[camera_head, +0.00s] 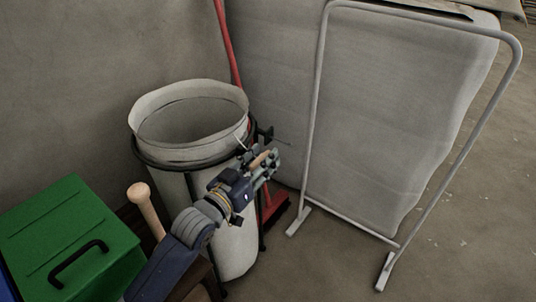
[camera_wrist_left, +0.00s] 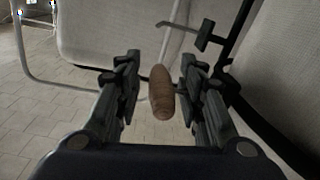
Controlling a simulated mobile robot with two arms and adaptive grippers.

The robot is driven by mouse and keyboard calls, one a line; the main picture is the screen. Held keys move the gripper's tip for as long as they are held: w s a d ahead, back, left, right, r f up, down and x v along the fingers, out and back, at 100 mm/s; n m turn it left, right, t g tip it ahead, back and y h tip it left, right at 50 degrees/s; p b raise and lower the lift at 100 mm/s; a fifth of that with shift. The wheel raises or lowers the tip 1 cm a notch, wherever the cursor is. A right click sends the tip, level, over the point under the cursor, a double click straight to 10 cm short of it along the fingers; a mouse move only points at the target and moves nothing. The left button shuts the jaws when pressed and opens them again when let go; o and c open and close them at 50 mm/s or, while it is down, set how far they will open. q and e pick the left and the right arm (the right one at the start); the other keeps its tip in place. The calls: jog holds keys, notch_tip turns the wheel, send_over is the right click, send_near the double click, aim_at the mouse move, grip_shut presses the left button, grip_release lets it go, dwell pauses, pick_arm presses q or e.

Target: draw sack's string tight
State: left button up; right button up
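The off-white sack (camera_head: 235,240) hangs upright in a dark metal ring stand, its wide mouth open and its rim folded over. A brown wooden toggle (camera_wrist_left: 161,93), which looks like the string's end piece, is between the fingers of my left gripper (camera_wrist_left: 160,65). Gaps show between the toggle and both fingers, so the gripper is open around it. In the head view my left gripper (camera_head: 266,161) is at the right side of the sack, just below the ring, with the toggle (camera_head: 259,159) between its fingers. The string itself is hardly visible. My right gripper is not in view.
A black clamp (camera_head: 265,134) sticks out from the ring close to my gripper. A red broom (camera_head: 230,45) leans behind the sack. A grey metal frame (camera_head: 312,110) stands to the right before a pale padded slab. A green box (camera_head: 70,235) is at the left.

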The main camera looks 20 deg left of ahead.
pick_arm(q)
jog(key=shift+x, duration=1.4)
grip_shut()
